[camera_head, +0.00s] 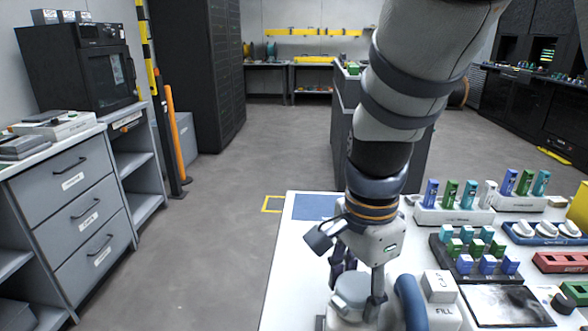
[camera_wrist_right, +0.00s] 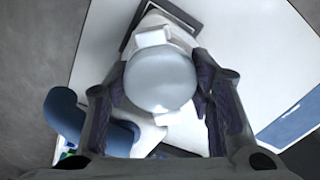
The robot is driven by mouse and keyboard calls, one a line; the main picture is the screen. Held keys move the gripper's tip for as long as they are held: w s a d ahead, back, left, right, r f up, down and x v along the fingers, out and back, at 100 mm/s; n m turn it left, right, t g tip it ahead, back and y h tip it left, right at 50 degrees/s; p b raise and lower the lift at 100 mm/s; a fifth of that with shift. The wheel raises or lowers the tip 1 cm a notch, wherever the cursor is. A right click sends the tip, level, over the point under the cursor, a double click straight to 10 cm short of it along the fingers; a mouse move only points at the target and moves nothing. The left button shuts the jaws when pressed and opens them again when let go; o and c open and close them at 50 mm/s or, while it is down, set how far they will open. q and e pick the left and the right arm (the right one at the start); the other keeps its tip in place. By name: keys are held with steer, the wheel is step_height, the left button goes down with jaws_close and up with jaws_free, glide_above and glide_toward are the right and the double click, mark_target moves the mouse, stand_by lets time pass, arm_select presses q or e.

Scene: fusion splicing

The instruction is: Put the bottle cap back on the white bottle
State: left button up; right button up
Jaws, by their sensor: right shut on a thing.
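My right gripper (camera_head: 357,296) points down over the front left part of the white table. Its fingers are shut on the sides of a round grey cap (camera_head: 350,287). In the right wrist view the cap (camera_wrist_right: 160,79) sits between the two fingertips (camera_wrist_right: 161,84) and shows its flat top. White parts (camera_wrist_right: 151,38) show beneath the cap's edge, probably of the white bottle, whose body is mostly hidden. I cannot tell whether the cap touches the bottle or is seated on it. My left gripper is not in view.
A curved blue object (camera_head: 410,303) stands close right of the gripper, beside a white box marked FILL (camera_head: 441,311). Racks of coloured blocks (camera_head: 474,258) and more trays fill the table's right side. A blue mat (camera_head: 315,207) lies at the back left. The floor left is clear.

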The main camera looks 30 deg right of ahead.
steer(key=shift+f, duration=0.4)
stand_by(0.4)
steer(key=o, duration=1.1)
steer(key=shift+o, duration=0.2)
